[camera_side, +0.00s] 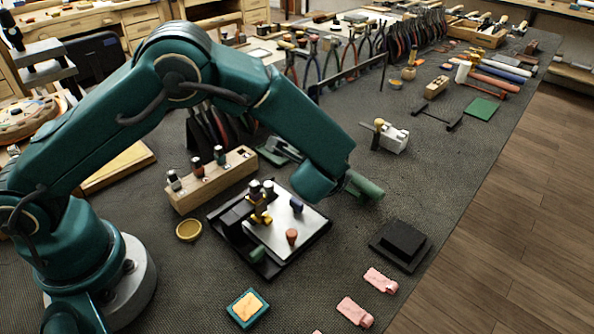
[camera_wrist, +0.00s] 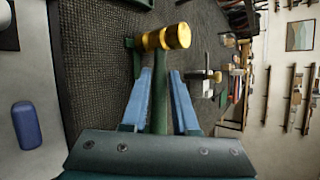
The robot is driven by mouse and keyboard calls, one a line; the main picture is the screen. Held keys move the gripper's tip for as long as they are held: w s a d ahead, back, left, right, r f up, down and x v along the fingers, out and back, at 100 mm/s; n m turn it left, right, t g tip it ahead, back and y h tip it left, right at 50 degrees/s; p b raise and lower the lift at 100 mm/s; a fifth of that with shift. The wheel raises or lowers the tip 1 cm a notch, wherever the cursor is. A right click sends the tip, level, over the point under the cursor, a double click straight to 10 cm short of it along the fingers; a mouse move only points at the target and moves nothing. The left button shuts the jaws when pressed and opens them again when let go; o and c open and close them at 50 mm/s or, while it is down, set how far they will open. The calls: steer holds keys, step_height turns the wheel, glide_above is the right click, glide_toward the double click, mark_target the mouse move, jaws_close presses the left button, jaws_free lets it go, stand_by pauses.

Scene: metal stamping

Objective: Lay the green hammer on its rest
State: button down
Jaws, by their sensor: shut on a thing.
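The green hammer (camera_wrist: 161,95) shows in the wrist view, its green handle running up between my two blue fingers and its brass head (camera_wrist: 166,38) beyond their tips. My gripper (camera_wrist: 160,74) is shut on the handle. In the side view my wrist is above the mat, right of the metal plate; the fingers and the hammer are not clear there. A low black stand with two end pieces (camera_side: 438,118) lies on the mat, beyond and right of my wrist; it looks like the rest. It holds nothing.
A pale block with a brass piece (camera_side: 393,138) stands between my wrist and the black stand. A black stepped block (camera_side: 400,244) and pink pieces (camera_side: 381,280) lie in front at right. A wooden tool block (camera_side: 212,181) and a tool rack are on the left and behind.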

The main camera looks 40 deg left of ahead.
steer(key=c, duration=0.6)
jaws_free()
steer(key=shift+f, duration=0.1)
steer(key=v, duration=0.4)
steer(key=shift+s+d, duration=0.15)
steer(key=s+a+r+n+g+y, duration=0.1)
steer(key=s+a+r+n, duration=0.2)
steer(key=a+r+n, duration=0.6)
steer(key=s+a+r+n+g+h, duration=0.15)
steer(key=s+a+r+n, duration=0.3)
steer(key=s, duration=0.55)
steer(key=s+d+f+n+g+h, duration=0.1)
steer(key=s+d+f+n+h, duration=0.1)
steer(key=s+d+h, duration=0.3)
steer(key=s+d+n, duration=0.1)
steer(key=s, duration=0.3)
steer(key=shift+d+n+g, duration=0.2)
steer(key=shift+n+g, duration=0.15)
